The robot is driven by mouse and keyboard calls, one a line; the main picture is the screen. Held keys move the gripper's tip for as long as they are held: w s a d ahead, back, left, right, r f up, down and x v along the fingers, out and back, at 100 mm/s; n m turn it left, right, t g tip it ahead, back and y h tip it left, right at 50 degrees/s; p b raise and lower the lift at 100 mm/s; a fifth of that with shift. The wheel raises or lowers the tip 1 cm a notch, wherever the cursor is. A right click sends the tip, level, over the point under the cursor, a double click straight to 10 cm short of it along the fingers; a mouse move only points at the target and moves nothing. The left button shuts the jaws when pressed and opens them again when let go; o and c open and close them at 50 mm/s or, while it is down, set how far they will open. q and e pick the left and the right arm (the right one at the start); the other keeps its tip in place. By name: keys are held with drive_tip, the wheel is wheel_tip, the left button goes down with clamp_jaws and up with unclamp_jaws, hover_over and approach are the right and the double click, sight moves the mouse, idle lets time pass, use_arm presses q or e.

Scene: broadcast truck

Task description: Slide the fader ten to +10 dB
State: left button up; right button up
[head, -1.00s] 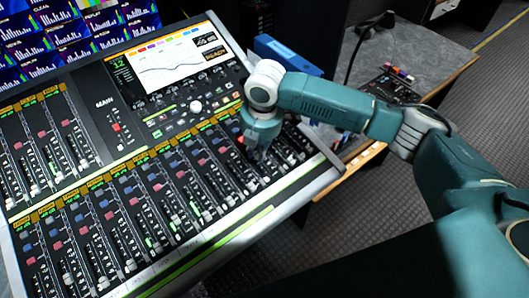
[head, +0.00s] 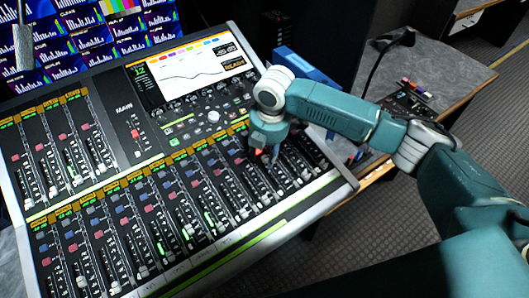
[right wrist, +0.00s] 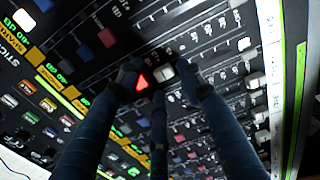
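The mixing console (head: 270,228) fills the left and middle of the head view, with rows of faders. My right gripper (head: 262,154) is over the right part of its lower fader bank, fingers pointing down. In the right wrist view the dark fingers of my right gripper (right wrist: 157,72) are spread, with a pale grey fader cap (right wrist: 163,72) between the fingertips, closer to the right one. A lit red button (right wrist: 142,82) shows beside the left fingertip. Whether a finger touches the cap is unclear. Channel numbers are too small to read, so I cannot tell which fader is ten.
The console's screen (head: 190,65) and knobs lie behind the gripper. Other fader caps (right wrist: 245,43) stand close by in the wrist view. A blue box (head: 300,64) and a grey desk (head: 445,72) with a small control panel (head: 408,98) are at the right.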

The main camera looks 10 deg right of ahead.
sight(267, 161)
use_arm(q)
drive_tip(key=shift+s, duration=0.4)
use_arm(e)
wheel_tip(267, 161, up, 12)
drive_tip(key=s, duration=0.1)
drive_tip(key=shift+s+d, duration=0.2)
drive_tip(key=shift+d, duration=0.05)
drive_tip(key=shift+f, duration=0.15)
